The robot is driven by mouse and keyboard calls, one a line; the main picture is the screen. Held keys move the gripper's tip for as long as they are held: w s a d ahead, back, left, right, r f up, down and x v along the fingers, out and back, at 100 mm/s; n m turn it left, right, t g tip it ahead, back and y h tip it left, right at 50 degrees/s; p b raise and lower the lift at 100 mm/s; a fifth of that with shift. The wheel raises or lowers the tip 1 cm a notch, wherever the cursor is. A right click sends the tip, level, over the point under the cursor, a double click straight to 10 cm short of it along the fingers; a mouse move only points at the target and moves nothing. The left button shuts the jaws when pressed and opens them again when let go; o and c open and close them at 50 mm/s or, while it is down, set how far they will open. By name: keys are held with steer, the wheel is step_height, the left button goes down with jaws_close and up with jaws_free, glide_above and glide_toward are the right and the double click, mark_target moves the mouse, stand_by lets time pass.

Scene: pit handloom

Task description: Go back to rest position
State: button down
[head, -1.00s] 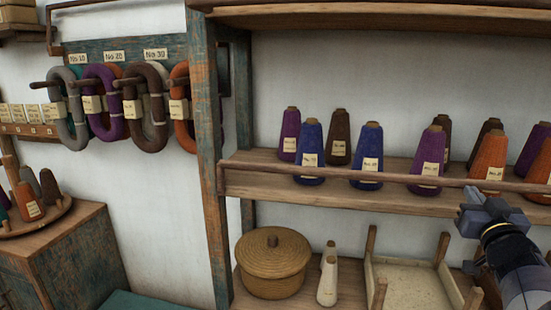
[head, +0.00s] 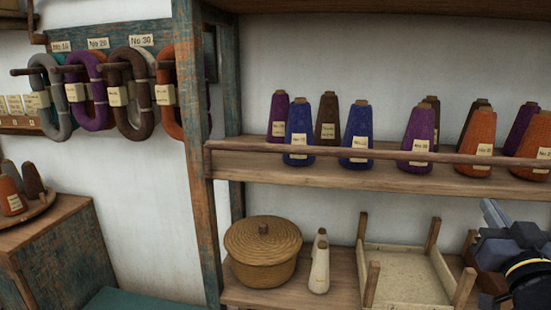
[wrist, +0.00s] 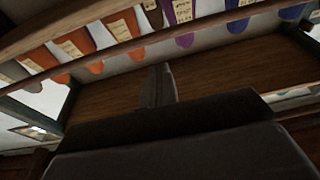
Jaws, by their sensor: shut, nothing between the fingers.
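My gripper (head: 497,222) is at the lower right of the head view, below the rail of the upper shelf and beside the right side of the wooden tray frame. Its fingers are together with nothing between them. In the wrist view the closed fingers (wrist: 157,88) point toward the brown shelf board, with a row of labelled yarn cones above them. Part of my arm is cut off by the right edge of the head view.
Purple, blue, brown and orange cones stand on the upper shelf (head: 330,176) behind a rail. A lidded basket (head: 262,262), two pale cones (head: 320,265) and a tray frame (head: 408,290) sit on the lower shelf. Yarn hanks (head: 130,95) hang at left above a cabinet.

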steer(key=shift+v, duration=1.25)
